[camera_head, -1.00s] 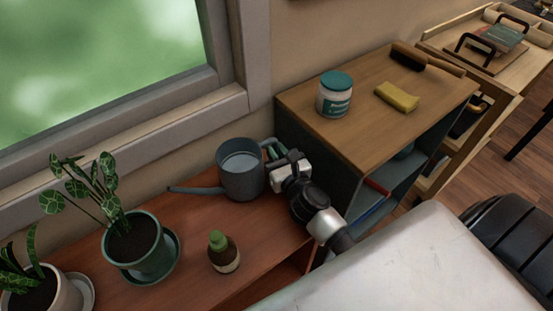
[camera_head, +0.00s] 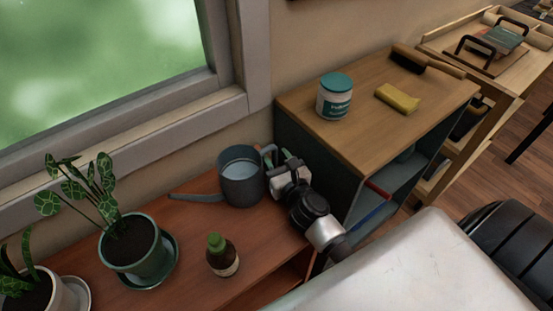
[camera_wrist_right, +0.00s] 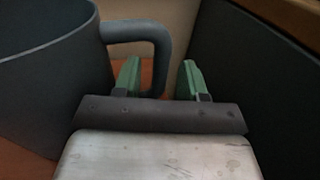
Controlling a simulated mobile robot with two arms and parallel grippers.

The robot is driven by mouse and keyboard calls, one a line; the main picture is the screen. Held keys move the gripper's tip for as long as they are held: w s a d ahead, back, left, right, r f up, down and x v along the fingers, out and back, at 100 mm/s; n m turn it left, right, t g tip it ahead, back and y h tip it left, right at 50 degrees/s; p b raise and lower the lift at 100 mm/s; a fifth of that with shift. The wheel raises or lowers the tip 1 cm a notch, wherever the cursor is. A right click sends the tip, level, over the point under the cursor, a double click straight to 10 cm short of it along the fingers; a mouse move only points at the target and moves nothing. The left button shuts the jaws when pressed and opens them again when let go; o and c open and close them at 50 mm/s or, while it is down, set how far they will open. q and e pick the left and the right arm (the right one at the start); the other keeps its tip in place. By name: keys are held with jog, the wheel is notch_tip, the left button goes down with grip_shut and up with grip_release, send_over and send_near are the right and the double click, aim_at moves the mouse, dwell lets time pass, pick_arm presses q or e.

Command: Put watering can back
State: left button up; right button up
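The grey watering can (camera_head: 241,184) stands upright on the reddish-brown wooden top (camera_head: 190,240), below the window. Its spout points left and its handle (camera_head: 268,152) faces right. In the right wrist view the can's body (camera_wrist_right: 50,85) fills the left side. My right gripper (camera_head: 281,163) is at the can's handle side. In the wrist view its two green fingers (camera_wrist_right: 159,80) are spread apart, and the handle (camera_wrist_right: 160,55) curves down between them, nearer the left finger, with a gap to the right one. My left gripper is not in view.
A brown bottle with a green cap (camera_head: 222,256) stands in front of the can. A potted plant (camera_head: 137,248) is at left. A wooden-topped cabinet (camera_head: 365,100) rises close at right, carrying a jar (camera_head: 334,97), a yellow sponge (camera_head: 397,97) and a brush (camera_head: 408,58).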

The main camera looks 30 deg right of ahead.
jog(key=shift+r, duration=0.2)
jog(key=s, duration=0.3)
jog(key=shift+a+f, duration=0.1)
jog(key=shift+f, duration=0.1)
jog(key=s, duration=0.3)
jog(key=s+b, duration=0.1)
jog(key=s, duration=0.3)
jog(key=shift+s+a, duration=0.2)
jog(key=shift+s, duration=0.1)
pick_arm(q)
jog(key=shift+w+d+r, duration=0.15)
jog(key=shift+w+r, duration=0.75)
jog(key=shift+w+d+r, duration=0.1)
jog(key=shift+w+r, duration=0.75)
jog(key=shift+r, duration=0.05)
pick_arm(e)
jog(key=shift+s+r, duration=0.15)
jog(key=shift+s, duration=0.55)
